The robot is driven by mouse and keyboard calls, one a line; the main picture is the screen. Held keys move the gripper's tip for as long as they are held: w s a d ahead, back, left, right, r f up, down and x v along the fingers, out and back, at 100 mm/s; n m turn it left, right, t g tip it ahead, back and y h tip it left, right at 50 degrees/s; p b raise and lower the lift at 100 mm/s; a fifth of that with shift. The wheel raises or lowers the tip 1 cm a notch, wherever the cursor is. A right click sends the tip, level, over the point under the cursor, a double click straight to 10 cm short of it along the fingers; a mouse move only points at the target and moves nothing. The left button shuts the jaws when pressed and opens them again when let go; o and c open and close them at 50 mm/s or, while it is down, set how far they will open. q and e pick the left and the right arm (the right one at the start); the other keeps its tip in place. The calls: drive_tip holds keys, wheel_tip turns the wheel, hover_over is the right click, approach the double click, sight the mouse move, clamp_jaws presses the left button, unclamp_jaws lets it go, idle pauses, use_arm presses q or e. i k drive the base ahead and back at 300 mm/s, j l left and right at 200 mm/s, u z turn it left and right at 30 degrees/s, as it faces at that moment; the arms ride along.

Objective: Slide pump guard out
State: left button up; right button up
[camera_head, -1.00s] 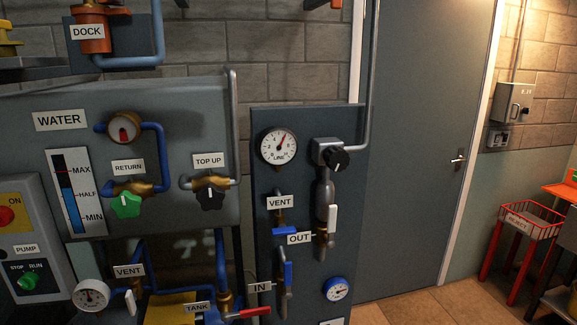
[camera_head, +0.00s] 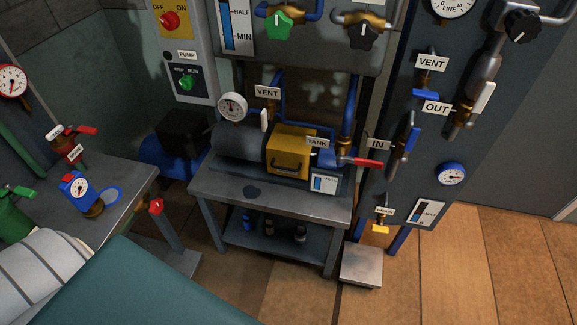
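The pump guard appears to be the yellow box-like cover (camera_head: 296,142) with a dark handle on its front, at the middle of the head view. It sits over the grey pump unit (camera_head: 238,143) on a small metal bench (camera_head: 300,199). What lies under the yellow cover is hidden. Neither of my grippers shows in the head view.
A red-handled TANK valve (camera_head: 362,162) is close to the right of the guard. A gauge (camera_head: 233,106) and VENT valve stand behind it. A grey side table (camera_head: 125,185) is at left. A low metal block (camera_head: 362,265) is on the floor. The front of the bench top is mostly clear.

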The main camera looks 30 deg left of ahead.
sight(287, 153)
drive_tip(key=u, duration=0.7)
